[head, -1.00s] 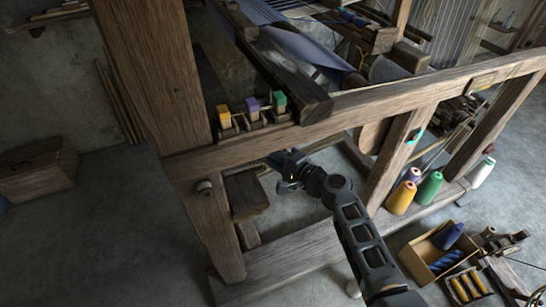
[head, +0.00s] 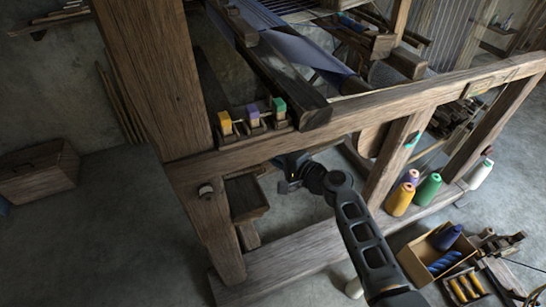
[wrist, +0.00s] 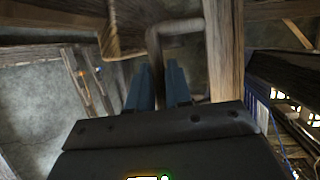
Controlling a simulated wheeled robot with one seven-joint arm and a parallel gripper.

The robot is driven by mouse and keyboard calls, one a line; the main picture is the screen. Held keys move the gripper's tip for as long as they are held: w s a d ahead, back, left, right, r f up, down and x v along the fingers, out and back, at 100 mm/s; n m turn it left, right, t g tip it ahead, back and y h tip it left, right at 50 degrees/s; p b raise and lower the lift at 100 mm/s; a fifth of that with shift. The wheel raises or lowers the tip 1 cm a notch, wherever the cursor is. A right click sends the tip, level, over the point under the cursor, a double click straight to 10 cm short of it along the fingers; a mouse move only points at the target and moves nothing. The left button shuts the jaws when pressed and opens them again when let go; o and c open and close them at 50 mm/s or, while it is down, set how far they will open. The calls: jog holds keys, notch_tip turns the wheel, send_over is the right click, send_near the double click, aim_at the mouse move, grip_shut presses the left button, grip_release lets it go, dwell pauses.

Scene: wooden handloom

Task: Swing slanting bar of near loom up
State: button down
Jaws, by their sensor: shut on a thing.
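The slanting bar (head: 285,88) of the near loom is a thick dark wooden beam in the head view. Its lower end rests over or just behind the front rail. My gripper (head: 285,170) is below that rail, and its fingers are mostly hidden there. In the wrist view my gripper (wrist: 160,85) has its two blue-grey fingers on either side of a dark bent handle (wrist: 157,48), shut on it. The handle runs beside a thick wooden beam (wrist: 224,55); I cannot tell whether that beam is the slanting bar.
The loom's front rail (head: 370,112) and thick post (head: 160,80) stand close around my arm. Yellow, purple and green blocks (head: 225,123) sit behind the rail. Yarn cones (head: 428,190) and a box (head: 425,252) stand at the right.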

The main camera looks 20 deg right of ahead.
jog(key=shift+d+r+n, duration=0.2)
jog(key=shift+r+n, duration=0.1)
jog(key=shift+r, duration=0.35)
jog(key=c, duration=1.4)
grip_release()
jog(key=shift+r, duration=0.1)
jog(key=v, duration=0.7)
jog(key=shift+s, duration=0.4)
jog(key=shift+d, duration=0.1)
